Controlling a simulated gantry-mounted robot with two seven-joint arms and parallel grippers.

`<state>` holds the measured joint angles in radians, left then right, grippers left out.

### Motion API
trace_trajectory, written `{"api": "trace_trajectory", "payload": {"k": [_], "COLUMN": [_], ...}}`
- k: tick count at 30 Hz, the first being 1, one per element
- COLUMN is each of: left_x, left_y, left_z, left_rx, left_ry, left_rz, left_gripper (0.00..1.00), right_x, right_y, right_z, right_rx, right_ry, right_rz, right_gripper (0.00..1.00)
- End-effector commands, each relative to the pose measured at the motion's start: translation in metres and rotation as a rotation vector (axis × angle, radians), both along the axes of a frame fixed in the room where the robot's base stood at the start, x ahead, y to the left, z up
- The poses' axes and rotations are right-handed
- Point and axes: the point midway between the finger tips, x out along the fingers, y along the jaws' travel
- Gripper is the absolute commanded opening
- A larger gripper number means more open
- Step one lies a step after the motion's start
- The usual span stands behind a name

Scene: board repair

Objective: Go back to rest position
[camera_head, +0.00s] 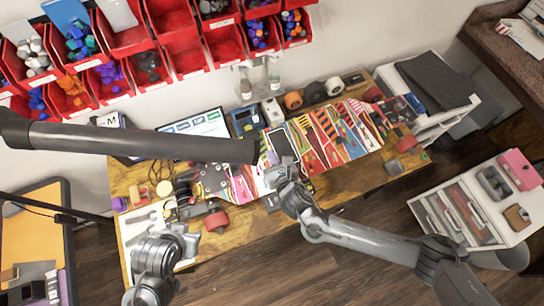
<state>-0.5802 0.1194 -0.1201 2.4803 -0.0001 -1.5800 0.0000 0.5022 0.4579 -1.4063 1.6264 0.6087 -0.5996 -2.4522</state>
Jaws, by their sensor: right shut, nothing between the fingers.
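My right arm reaches in from the lower right. My right gripper (272,160) is over the middle of the bench, above a colourful skateboard deck (328,140). It is shut with nothing held, and the dark bar from the left partly covers the area beside it. I cannot tell whether it touches the deck. Links of my left arm show at the bottom left, by the bench's front edge. The left gripper itself is not visible.
The wooden workbench (345,192) carries loose wheels, a phone-like device, bottles and a screen (200,126). Red parts bins (180,25) hang on the wall behind. A white drawer unit (478,212) stands at the right. The wooden floor in front is clear.

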Motion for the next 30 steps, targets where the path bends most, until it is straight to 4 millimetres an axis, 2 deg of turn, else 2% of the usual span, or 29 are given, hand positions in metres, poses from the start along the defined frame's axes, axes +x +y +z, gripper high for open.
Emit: {"api": "trace_trajectory", "payload": {"k": [17,20,24,27,30], "left_x": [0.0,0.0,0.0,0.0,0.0], "left_y": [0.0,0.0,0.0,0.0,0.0], "left_z": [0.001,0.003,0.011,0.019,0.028], "left_rx": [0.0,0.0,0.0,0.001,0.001], "left_ry": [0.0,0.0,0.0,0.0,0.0], "left_rz": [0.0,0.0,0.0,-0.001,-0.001], "left_gripper": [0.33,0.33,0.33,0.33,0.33], "right_x": [-0.007,-0.023,-0.067,-0.098,-0.122], "right_y": [-0.001,0.001,0.01,0.02,0.025], "right_z": [-0.004,-0.017,-0.045,-0.043,-0.028], "right_rx": [-0.001,0.002,0.045,0.145,0.269], "right_ry": [0.011,0.046,0.15,0.235,0.337], "right_rz": [0.0,0.001,-0.02,-0.074,-0.153], "right_gripper": [0.0,0.0,0.0,0.0,0.0]}}
